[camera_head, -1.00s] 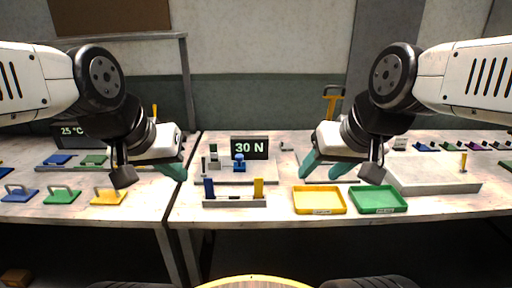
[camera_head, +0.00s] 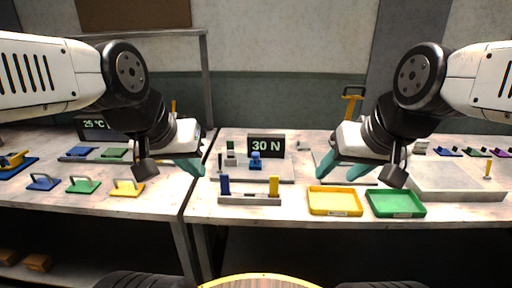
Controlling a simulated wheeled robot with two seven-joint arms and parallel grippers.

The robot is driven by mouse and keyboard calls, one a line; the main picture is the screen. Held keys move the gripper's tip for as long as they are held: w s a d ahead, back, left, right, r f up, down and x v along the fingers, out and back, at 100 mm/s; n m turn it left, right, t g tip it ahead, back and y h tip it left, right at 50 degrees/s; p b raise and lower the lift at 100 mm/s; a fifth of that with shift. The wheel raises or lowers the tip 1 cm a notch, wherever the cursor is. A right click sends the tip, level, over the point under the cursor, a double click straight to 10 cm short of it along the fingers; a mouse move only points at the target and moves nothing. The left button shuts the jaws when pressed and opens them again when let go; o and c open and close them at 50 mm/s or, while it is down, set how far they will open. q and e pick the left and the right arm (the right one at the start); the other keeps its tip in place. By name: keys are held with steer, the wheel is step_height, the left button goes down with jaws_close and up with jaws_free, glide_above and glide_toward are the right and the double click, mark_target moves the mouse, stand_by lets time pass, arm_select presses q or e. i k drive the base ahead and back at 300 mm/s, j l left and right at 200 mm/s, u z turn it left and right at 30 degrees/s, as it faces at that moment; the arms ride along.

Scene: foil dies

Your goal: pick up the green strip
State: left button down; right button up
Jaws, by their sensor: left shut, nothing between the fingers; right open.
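I cannot make out a green strip for certain. A small dark green piece (camera_head: 473,152) lies in a row with blue and purple ones at the back right of the right table, too small to tell its shape. My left gripper (camera_head: 192,166) is shut and empty above the gap between the tables. My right gripper (camera_head: 345,166) is open and empty above the right table, behind the yellow tray, well to the left of the green piece.
The yellow tray (camera_head: 335,212) and green tray (camera_head: 396,214) are empty at the front. A fixture with blue and yellow posts (camera_head: 249,200) stands left of them, before a "30 N" display (camera_head: 266,146). Handled blue, green and yellow plates (camera_head: 83,190) lie on the left table. A grey slab (camera_head: 455,190) is at right.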

mark_target(229, 144)
steer(key=i+j, duration=0.1)
steer(key=j, duration=0.3)
steer(key=i+j, duration=0.15)
steer(key=j, duration=0.2)
steer(key=i+j, duration=0.1)
steer(key=j, duration=0.3)
steer(key=i+j, duration=0.15)
steer(key=j, duration=0.25)
steer(key=i+j+u, duration=0.1)
steer(key=j, duration=0.25)
